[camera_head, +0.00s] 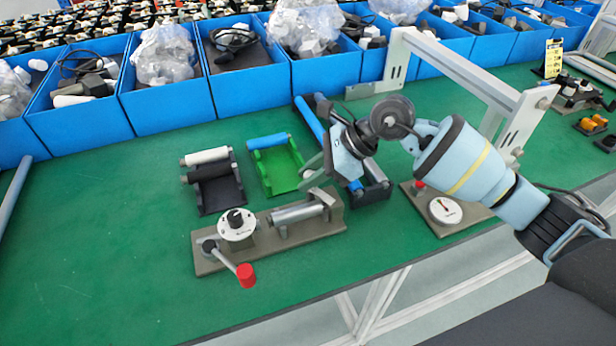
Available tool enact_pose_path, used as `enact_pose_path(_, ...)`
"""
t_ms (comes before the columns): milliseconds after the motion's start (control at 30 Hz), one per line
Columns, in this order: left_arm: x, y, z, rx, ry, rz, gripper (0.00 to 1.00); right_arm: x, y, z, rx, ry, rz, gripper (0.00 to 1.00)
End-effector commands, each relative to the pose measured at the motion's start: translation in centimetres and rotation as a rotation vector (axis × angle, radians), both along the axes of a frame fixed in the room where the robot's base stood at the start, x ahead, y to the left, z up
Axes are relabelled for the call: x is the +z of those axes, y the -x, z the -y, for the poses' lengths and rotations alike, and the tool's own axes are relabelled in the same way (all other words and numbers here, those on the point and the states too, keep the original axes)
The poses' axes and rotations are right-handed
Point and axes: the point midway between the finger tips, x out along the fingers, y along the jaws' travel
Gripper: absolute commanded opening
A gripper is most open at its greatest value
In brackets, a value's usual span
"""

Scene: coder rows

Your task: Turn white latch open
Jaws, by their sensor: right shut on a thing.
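A grey-brown fixture (215,264) lies along the front of the green table. On it are a white round dial (237,224) with a black knob, a lever with a red end (246,275), and a metal cylinder (299,212) beside an upright end block (330,205). My right gripper (312,177) reaches in from the right, with its fingertips by the block's upper end. It is shut on a small pale part there, mostly hidden by the fingers. I cannot tell for certain whether that part is the white latch. My left gripper is not in view.
Behind the fixture stand a black holder (222,192), a green holder (278,168) and a holder with a blue rod (309,120). A gauge plate (418,198) is at the right. Blue bins (170,107) line the back. The left table area is clear.

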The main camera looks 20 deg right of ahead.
Motion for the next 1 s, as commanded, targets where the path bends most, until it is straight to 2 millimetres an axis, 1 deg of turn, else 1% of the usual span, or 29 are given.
enact_pose_path(33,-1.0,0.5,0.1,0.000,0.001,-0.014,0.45,-0.5,-0.1,0.0,0.043,-0.002,-0.003,0.02)
enact_pose_path(367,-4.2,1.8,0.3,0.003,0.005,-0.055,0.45,-0.4,-0.1,0.0,0.359,-0.003,-0.001,0.02)
enact_pose_path(700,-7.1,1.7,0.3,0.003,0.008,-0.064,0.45,-0.4,-0.1,-0.1,0.682,-0.002,0.001,0.02)
enact_pose_path(900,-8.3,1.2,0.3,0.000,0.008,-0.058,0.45,-0.3,-0.1,0.0,0.858,0.000,0.000,0.02)
enact_pose_path(1000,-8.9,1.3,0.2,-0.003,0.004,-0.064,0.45,-0.2,-0.1,0.0,0.933,0.001,0.001,0.02)
